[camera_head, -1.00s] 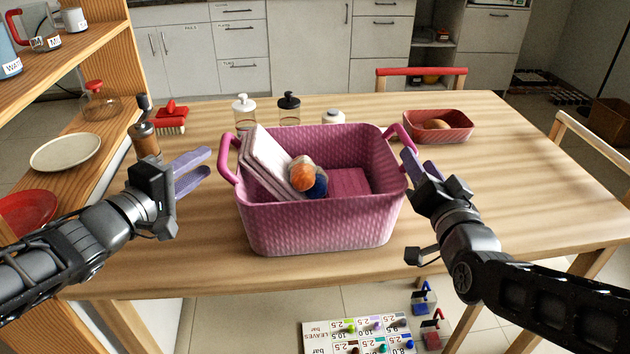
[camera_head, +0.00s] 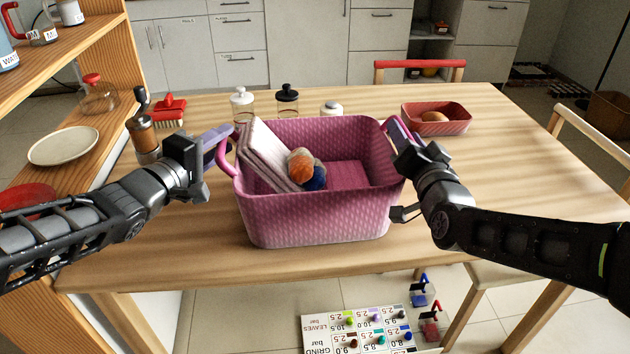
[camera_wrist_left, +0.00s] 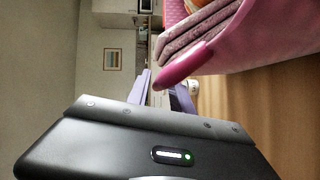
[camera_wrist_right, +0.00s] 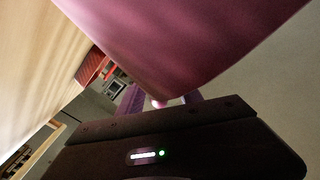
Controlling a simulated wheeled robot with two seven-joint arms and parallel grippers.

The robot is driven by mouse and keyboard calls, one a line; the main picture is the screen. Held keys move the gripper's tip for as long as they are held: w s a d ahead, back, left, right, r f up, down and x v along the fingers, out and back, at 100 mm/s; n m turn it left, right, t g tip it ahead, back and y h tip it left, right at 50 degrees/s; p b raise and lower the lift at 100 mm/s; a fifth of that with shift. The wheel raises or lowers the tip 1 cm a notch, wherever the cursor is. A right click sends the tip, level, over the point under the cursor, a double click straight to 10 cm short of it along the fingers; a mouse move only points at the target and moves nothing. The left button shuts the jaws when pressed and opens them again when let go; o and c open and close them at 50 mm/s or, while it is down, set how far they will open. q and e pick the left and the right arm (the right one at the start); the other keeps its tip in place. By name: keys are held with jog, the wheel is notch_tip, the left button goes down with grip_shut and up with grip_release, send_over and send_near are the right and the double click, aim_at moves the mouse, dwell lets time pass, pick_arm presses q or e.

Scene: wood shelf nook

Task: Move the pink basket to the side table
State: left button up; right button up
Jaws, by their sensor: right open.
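The pink basket (camera_head: 318,222) stands upright on the wooden table (camera_head: 520,205), near its front edge. It holds folded cloths (camera_head: 268,155) and an orange and blue ball-like item (camera_head: 303,170). My left gripper (camera_head: 216,142) is open at the basket's left handle (camera_head: 224,158); in the left wrist view the handle end (camera_wrist_left: 185,66) reaches toward the gap between the fingers (camera_wrist_left: 163,92). My right gripper (camera_head: 403,138) is open at the right handle; in the right wrist view a bit of handle (camera_wrist_right: 158,103) shows between the spread fingers. I cannot tell which surface is the side table.
Several jars (camera_head: 287,103) stand behind the basket. A red bin (camera_head: 437,119) sits at the back right. A pepper mill (camera_head: 143,128) and a plate (camera_head: 64,146) are on the left, close to my left arm. The table's right side is clear.

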pick_arm(q)
jog(key=shift+w+d, duration=0.15)
jog(key=shift+w, duration=0.1)
pick_arm(e)
jog(key=shift+w, duration=0.25)
pick_arm(q)
jog(key=shift+c, duration=0.6)
pick_arm(e)
jog(key=shift+c, duration=0.5)
pick_arm(q)
jog(key=c, duration=0.4)
pick_arm(e)
jog(key=c, duration=0.4)
pick_arm(q)
grip_shut()
pick_arm(e)
grip_shut()
jog(key=shift+r, duration=0.1)
